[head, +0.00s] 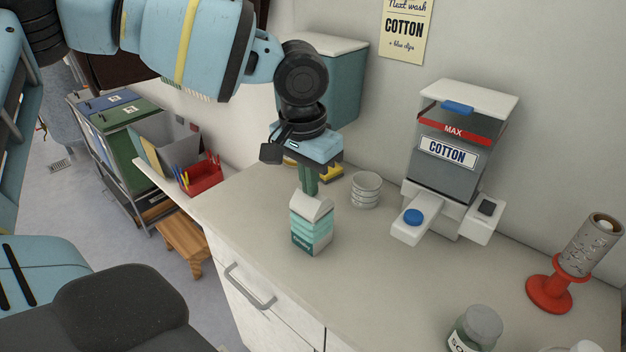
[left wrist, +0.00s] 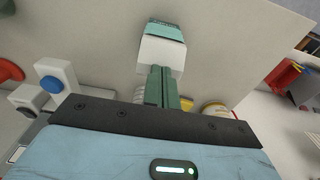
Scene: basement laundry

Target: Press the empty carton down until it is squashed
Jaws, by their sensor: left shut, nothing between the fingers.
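The carton (head: 312,234), teal with pale bands and a white top, stands upright on the counter and does not look flattened. In the left wrist view the carton (left wrist: 161,52) shows its white top and a teal side. My left gripper (head: 309,190) points down with its green fingers shut and empty, right at the carton's top. In the left wrist view the fingertips (left wrist: 158,72) overlap the white top; I cannot tell whether they touch it. My right gripper is not in view.
Stacked white cups (head: 366,190) stand close behind the carton, to the right. A COTTON dispenser (head: 446,160) with a blue button is at the wall. A red stand (head: 549,293) and a jar (head: 476,328) are on the right. The counter (head: 375,280) in front is clear.

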